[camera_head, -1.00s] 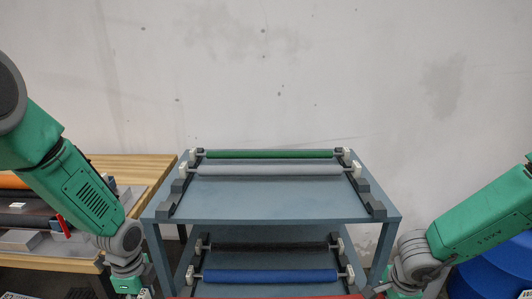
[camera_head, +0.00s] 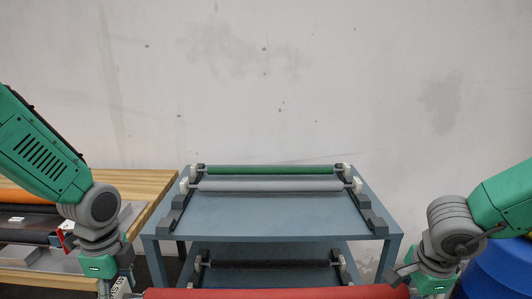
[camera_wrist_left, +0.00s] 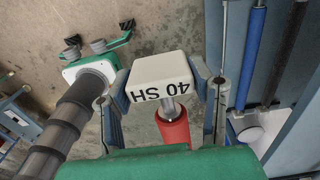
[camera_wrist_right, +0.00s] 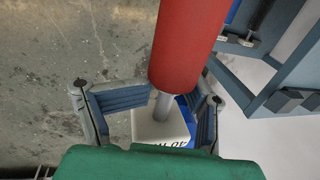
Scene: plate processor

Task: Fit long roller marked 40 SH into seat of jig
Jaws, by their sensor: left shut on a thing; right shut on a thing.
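The long red roller (camera_head: 270,293) lies level across the bottom of the head view, in front of the rack. Its white end block marked 40 SH (camera_wrist_left: 158,80) is between the fingers of my left gripper (camera_wrist_left: 163,98), which is shut on it. My right gripper (camera_wrist_right: 147,100) is shut on the white block (camera_wrist_right: 160,128) at the other end, whose marking is partly hidden. The rack's top shelf carries dark sloped jig rails, left (camera_head: 174,215) and right (camera_head: 373,218). A green roller (camera_head: 270,170) and a grey roller (camera_head: 270,186) sit at their far end; the front stretch is bare.
The lower shelf holds a black roller (camera_head: 270,264); a blue roller (camera_wrist_left: 252,58) shows in the left wrist view. A wooden bench (camera_head: 150,184) with rollers stands left. A blue round object (camera_head: 500,268) stands right. A wall is behind the rack.

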